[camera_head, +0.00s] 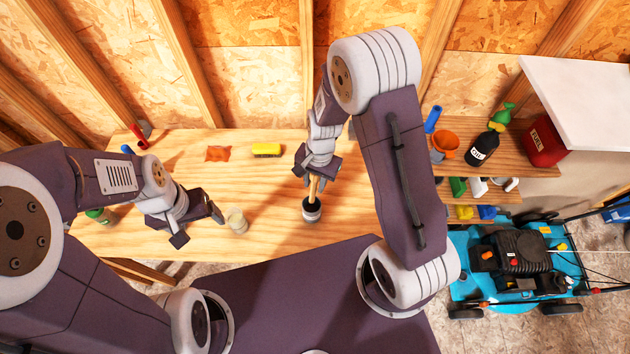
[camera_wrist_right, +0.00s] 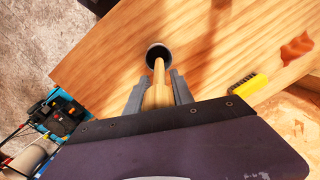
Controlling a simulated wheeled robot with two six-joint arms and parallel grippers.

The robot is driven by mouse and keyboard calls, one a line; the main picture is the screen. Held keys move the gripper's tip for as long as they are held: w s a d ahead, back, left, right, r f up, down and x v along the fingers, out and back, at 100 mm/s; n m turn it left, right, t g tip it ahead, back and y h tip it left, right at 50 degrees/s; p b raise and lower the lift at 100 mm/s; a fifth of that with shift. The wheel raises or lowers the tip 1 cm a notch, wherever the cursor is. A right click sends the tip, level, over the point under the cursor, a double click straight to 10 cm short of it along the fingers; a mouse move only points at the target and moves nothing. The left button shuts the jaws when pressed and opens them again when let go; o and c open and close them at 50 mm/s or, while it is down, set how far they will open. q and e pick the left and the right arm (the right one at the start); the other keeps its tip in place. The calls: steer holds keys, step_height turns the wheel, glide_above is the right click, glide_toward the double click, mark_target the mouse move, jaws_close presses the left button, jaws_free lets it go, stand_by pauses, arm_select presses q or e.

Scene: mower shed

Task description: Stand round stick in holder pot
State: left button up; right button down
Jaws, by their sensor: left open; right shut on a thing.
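The round stick (camera_head: 313,189) is pale wood, and my right gripper (camera_head: 312,178) is shut on it. The holder pot (camera_head: 312,214) is a small dark-mouthed pot on the wooden workbench. In the head view the stick's lower end is at the pot's mouth. In the right wrist view the stick (camera_wrist_right: 158,82) runs from between the fingers of my right gripper (camera_wrist_right: 157,92) to the dark opening of the pot (camera_wrist_right: 158,49). I cannot tell how deep the tip sits. My left gripper (camera_head: 199,227) is open and empty at the bench's front left.
A pale jar (camera_head: 237,222) stands between my left gripper and the pot. A yellow brush (camera_head: 267,150) and an orange cloth (camera_head: 217,154) lie at the back of the bench (camera_head: 265,187). Shelves with bottles and an orange funnel (camera_head: 445,144) are at the right, above a blue mower (camera_head: 515,262).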

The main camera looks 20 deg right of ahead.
mark_target(314, 195)
steer(key=shift+a+f, duration=0.1)
steer(key=shift+f, duration=0.7)
step_height(314, 195, down, 5)
steer(key=b, duration=0.4)
steer(key=shift+r, duration=0.2)
steer(key=shift+f+b, duration=0.35)
steer(key=shift+f, duration=0.15)
arm_select(q)
step_height(314, 195, down, 6)
steer(key=shift+a+r, duration=0.1)
steer(key=shift+r, duration=0.15)
arm_select(e)
steer(key=c, duration=1)
jaws_free()
steer(key=shift+r, duration=0.1)
steer(key=r+p, duration=0.9)
steer(key=shift+d+r, duration=0.15)
steer(key=shift+d, duration=0.25)
arm_select(q)
step_height(314, 195, up, 9)
